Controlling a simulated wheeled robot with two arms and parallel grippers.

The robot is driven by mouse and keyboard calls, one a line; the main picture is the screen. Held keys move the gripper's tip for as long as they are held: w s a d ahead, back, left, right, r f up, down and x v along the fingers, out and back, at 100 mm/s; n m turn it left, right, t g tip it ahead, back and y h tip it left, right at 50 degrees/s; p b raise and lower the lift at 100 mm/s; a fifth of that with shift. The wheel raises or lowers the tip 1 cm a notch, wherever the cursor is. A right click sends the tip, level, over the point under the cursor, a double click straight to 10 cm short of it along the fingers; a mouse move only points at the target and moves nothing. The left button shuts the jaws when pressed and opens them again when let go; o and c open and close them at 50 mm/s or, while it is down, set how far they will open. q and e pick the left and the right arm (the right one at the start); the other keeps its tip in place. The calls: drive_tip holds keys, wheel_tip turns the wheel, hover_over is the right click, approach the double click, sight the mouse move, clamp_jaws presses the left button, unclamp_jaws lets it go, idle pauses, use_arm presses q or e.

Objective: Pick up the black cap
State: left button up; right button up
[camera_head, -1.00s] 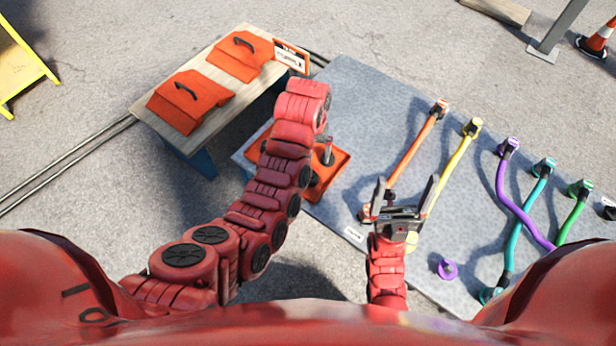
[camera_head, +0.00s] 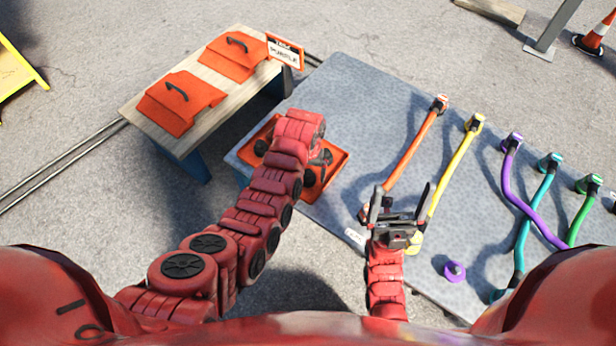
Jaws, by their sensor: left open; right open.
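An orange tray (camera_head: 338,165) lies on the grey board, partly covered by my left arm. Small dark round pieces that look like black caps sit in it, one (camera_head: 261,147) left of my arm and one (camera_head: 308,178) right of it. My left gripper (camera_head: 326,157) is over the tray, mostly hidden behind its own wrist; it is open, and no cap is seen held. My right gripper (camera_head: 402,196) is open, its fingers pointing up the picture, above the board near the lower ends of the orange and yellow cables.
On the grey board (camera_head: 350,90) lie orange (camera_head: 415,148), yellow (camera_head: 452,170), purple (camera_head: 510,190), teal and green cables. A loose purple cap (camera_head: 454,271) lies near the front edge. A wooden bench (camera_head: 200,92) with two orange lids and a sign (camera_head: 286,52) stands at the left.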

use_arm(q)
drive_tip(key=shift+f, duration=0.35)
clamp_jaws()
drive_tip(key=shift+r, duration=0.1)
